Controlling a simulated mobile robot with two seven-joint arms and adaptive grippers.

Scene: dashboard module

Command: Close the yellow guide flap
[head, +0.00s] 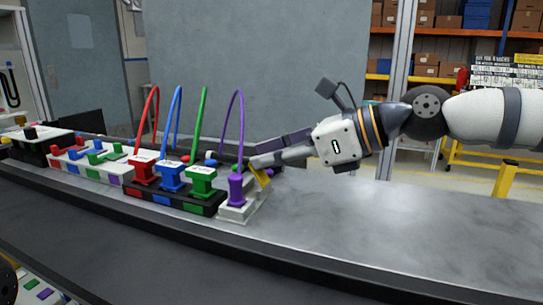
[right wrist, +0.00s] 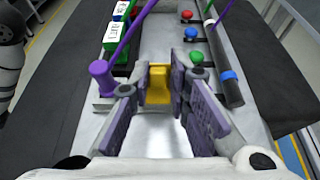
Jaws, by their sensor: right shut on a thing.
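The yellow guide flap (head: 262,178) stands up at the right end of the row of connectors, beside the purple plug (head: 236,190) on its light grey base. In the right wrist view the flap (right wrist: 158,84) lies between the two fingertips. My right gripper (head: 256,164) reaches in from the right and is shut on the flap. Its fingers with purple pads (right wrist: 158,100) flank the flap, and partly hide it in the head view. My left gripper is not in view.
Red (head: 144,168), blue (head: 171,177) and green (head: 202,181) plugs with looping cables stand left of the purple one. Small coloured knobs and a dark bar (right wrist: 226,70) lie behind. The grey bench top (head: 380,225) is clear to the right.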

